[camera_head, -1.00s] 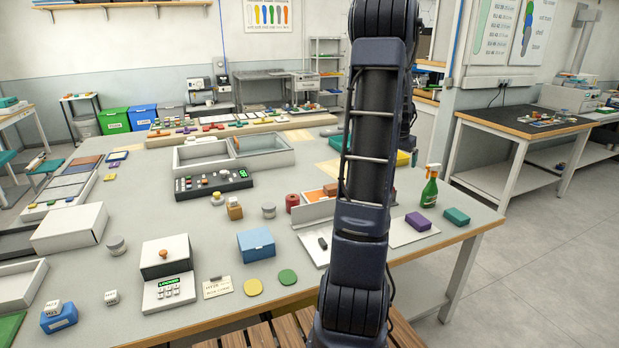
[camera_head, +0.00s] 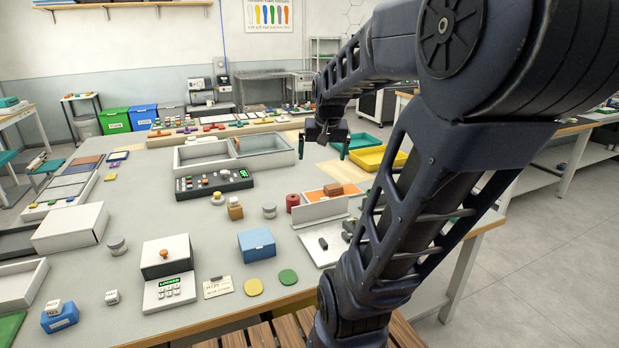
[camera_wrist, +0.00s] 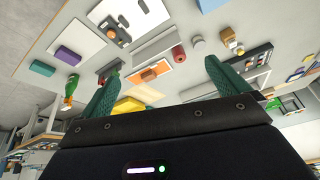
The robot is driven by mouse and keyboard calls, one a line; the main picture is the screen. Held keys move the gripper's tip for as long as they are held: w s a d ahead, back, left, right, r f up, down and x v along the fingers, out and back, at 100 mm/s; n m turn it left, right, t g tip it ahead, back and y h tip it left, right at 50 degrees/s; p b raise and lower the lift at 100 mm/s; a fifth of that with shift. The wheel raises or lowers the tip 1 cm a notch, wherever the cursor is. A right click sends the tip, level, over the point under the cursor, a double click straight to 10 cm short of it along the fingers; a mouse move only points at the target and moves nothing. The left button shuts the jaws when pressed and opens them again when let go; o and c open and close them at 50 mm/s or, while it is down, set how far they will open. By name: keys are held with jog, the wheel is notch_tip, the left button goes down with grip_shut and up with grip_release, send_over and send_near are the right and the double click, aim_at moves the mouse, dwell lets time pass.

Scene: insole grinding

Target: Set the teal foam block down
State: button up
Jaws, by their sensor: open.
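The teal foam block (camera_wrist: 41,69) lies on the grey table, next to a purple block (camera_wrist: 68,55), in the wrist view. In the head view my arm hides most or all of that spot. My gripper (camera_head: 322,148) is high over the far part of the table, left of the teal tray. Its green fingers are spread wide in the wrist view (camera_wrist: 163,66), with nothing held between them. The teal block is well apart from the fingers.
A teal tray (camera_head: 366,144) and a yellow tray (camera_head: 378,159) sit near my gripper. An orange tray with a brown block (camera_head: 333,189), a red cylinder (camera_head: 292,202) and a control box (camera_head: 214,183) are nearer.

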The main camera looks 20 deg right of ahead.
jog(key=s+a+f+n, duration=0.1)
jog(key=s+a+n, duration=0.2)
jog(key=s+a, duration=0.5)
jog(key=shift+s+a+f+n+y, duration=0.2)
jog(key=shift+s+f+n+y, duration=0.15)
jog(key=shift+s, duration=0.85)
